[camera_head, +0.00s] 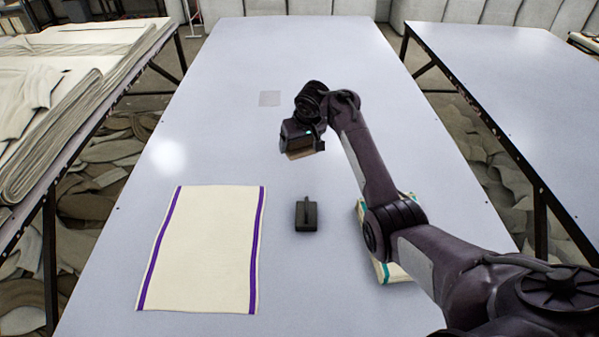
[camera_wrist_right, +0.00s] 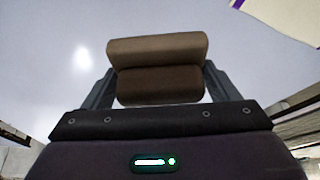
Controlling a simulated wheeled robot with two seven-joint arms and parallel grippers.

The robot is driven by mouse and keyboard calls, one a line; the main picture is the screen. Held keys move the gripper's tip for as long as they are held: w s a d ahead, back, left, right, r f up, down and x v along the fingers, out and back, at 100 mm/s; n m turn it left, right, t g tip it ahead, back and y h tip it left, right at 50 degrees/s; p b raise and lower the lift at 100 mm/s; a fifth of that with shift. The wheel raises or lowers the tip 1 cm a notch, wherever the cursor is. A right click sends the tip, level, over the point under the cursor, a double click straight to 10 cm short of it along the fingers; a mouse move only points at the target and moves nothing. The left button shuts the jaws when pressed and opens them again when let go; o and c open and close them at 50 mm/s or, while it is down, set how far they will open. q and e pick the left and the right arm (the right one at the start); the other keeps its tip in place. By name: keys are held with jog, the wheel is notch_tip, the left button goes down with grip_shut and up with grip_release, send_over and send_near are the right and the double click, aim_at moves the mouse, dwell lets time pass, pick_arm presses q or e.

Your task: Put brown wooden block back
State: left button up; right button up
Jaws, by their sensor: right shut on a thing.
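The brown wooden block (camera_wrist_right: 157,62) is held between the two fingers of my right gripper (camera_wrist_right: 155,85) in the right wrist view. In the head view my right gripper (camera_head: 302,150) is over the middle of the table, with a brown edge of the block (camera_head: 300,155) showing under it. I cannot tell whether the block touches the table. A small grey square (camera_head: 270,98) lies flat on the table, beyond and left of the gripper. My left gripper is not in view.
A cream cloth with purple side stripes (camera_head: 203,250) lies flat at the front left of the table (camera_head: 300,60). A dark block with a handle (camera_head: 306,215) stands right of it. Another cloth with green stripes (camera_head: 392,272) is partly hidden under my right arm. The far table is clear.

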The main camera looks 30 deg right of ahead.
send_over(297, 174)
jog(key=s, duration=0.1)
notch_tip(297, 174, down, 6)
jog(key=shift+s+f+b, duration=0.1)
jog(key=shift+b, duration=0.25)
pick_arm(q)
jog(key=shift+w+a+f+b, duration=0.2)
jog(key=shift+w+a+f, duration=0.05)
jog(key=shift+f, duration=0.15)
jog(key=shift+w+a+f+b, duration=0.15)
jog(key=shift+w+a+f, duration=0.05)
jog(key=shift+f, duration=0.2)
pick_arm(e)
jog(key=shift+d+f, duration=0.1)
jog(key=shift+f, duration=2)
jog(key=shift+f, duration=0.2)
jog(key=o, duration=1)
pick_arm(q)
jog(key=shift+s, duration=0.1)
pick_arm(e)
jog(key=shift+o, duration=0.2)
jog(key=shift+r, duration=0.1)
